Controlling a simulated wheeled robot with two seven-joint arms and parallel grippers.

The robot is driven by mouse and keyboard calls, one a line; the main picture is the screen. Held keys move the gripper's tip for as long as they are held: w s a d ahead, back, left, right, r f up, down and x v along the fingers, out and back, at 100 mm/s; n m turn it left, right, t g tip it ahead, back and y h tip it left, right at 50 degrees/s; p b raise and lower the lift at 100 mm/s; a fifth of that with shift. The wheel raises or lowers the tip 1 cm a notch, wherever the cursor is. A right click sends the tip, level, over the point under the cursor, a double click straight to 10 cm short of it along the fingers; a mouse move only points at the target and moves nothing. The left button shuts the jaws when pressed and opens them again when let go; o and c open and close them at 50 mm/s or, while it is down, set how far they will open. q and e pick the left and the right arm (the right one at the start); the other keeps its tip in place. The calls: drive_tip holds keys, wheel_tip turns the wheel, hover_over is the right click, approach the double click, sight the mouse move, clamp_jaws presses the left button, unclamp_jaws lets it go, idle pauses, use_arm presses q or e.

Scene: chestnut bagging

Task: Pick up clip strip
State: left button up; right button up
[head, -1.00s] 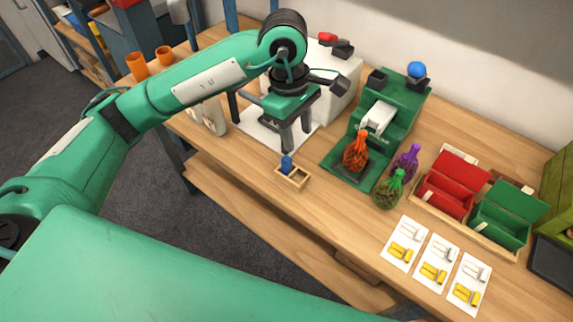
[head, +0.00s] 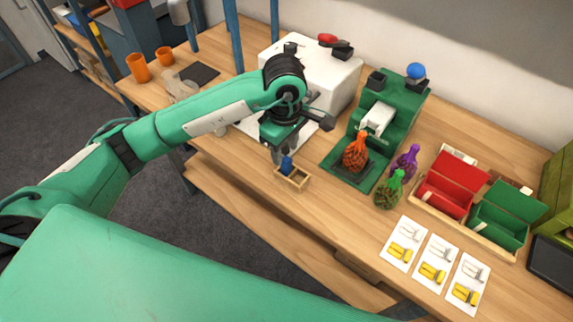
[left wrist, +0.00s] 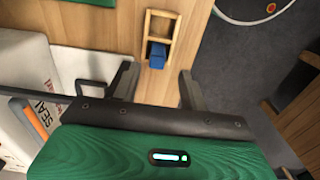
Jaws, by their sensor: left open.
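A small blue piece (head: 287,165), which I take to be the clip strip, stands in the left compartment of a small wooden holder (head: 298,184) near the bench's front edge. The left wrist view also shows the blue piece (left wrist: 157,55) and the wooden holder (left wrist: 149,22). My left gripper (head: 283,152) is above and just behind the blue piece, open and empty. In the left wrist view, the blue piece lies beyond and between the two open fingers (left wrist: 158,84), apart from them. My right gripper is not in view.
A white machine (head: 335,85) stands behind the gripper. To the right are a green stand (head: 395,110), orange, purple and green net bags, a red box (head: 452,190), a green box (head: 505,215) and white cards (head: 437,262). The bench front around the holder is clear.

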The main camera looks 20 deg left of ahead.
sight(287, 159)
use_arm(q)
drive_tip(key=f, duration=0.2)
drive_tip(key=f+p, duration=0.1)
drive_tip(key=f, duration=0.1)
drive_tip(key=shift+w+d+f, duration=0.1)
drive_tip(key=shift+w+f, duration=0.1)
drive_tip(key=shift+f, duration=0.2)
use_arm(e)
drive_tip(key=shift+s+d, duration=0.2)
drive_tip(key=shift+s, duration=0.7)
use_arm(q)
drive_tip(key=shift+c, duration=0.4)
drive_tip(key=c, duration=0.7)
clamp_jaws()
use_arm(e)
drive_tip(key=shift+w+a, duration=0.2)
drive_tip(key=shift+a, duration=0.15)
